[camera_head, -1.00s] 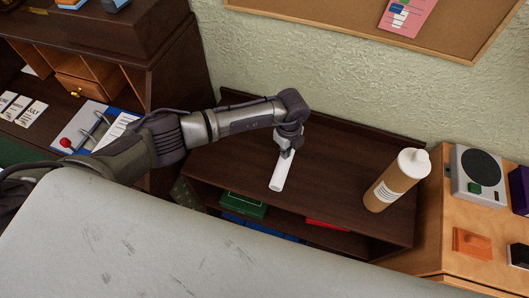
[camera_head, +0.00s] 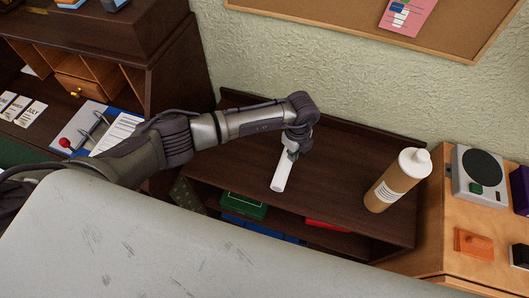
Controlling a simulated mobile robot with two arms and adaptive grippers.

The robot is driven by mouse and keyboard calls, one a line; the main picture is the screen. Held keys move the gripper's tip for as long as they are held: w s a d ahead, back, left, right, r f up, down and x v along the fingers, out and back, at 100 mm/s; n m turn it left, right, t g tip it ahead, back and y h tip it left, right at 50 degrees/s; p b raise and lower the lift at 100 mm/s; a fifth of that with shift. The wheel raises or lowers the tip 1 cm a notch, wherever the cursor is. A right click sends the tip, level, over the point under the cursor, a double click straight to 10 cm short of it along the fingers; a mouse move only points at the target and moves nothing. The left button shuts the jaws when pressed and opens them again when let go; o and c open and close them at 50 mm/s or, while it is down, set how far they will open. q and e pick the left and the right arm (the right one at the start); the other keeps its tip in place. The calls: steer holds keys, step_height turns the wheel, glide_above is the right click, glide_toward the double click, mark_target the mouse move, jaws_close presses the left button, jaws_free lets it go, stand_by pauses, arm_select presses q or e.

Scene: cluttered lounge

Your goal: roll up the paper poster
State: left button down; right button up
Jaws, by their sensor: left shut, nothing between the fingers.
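The paper poster (camera_head: 281,175) shows as a narrow white roll on the dark wooden shelf top, slanting from the middle toward the front edge. My left gripper (camera_head: 291,154) is at the far end of the roll, pointing down, with its fingers shut. It hides that end of the roll, and I cannot tell whether the fingers touch the paper. My right gripper is not in view.
A brown bottle with a white cap (camera_head: 397,181) stands on the shelf top (camera_head: 340,160) to the right. A wooden cabinet (camera_head: 470,220) with a speaker-like device adjoins on the right. My pale body part covers the lower left. The shelf top between roll and bottle is clear.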

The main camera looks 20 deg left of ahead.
arm_select(q)
steer(key=shift+d, duration=0.3)
steer(key=shift+r+p, duration=0.7)
steer(key=shift+r, duration=0.05)
step_height(320, 180, up, 5)
steer(key=p, duration=0.4)
stand_by(0.5)
